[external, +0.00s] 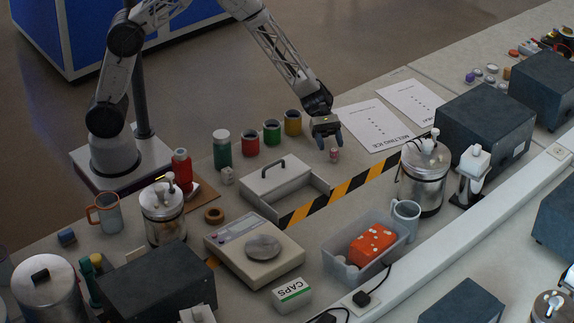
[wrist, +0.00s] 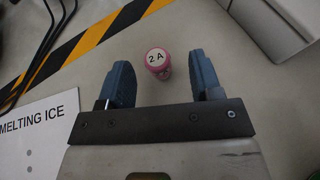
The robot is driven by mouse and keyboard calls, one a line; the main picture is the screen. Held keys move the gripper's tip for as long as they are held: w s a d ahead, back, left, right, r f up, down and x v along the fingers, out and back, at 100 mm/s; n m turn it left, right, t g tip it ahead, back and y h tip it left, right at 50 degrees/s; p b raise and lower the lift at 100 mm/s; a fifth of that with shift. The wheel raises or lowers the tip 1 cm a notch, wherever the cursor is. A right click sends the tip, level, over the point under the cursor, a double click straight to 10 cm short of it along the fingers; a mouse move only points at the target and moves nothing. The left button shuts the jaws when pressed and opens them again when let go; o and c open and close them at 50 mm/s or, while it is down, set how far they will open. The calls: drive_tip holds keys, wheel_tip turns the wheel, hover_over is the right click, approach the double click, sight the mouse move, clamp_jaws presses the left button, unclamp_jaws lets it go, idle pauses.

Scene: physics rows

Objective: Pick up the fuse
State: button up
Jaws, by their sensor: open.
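The fuse (wrist: 158,63) is a small pink cylinder with a white top marked "2 A". It stands upright on the bench. In the wrist view it lies between and slightly beyond my two blue fingertips, with a gap on each side. In the external view the fuse (external: 334,155) shows just below my gripper (external: 327,137). My gripper is open and empty, pointing down, and the fingers (wrist: 160,80) do not visibly touch the fuse.
A yellow-black striped tape (external: 350,187) runs past the fuse. A grey lidded box (external: 280,180) stands left of it, and a "MELTING ICE" sheet (external: 375,125) lies to the right. Coloured jars (external: 272,132) stand behind left. The bench right around the fuse is clear.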

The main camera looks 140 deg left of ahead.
sight(334, 149)
drive_tip(key=shift+x, duration=2.6)
drive_tip(key=shift+a+f, duration=0.1)
drive_tip(key=shift+a, duration=0.05)
drive_tip(key=c, duration=1)
drive_tip(key=shift+r, duration=5)
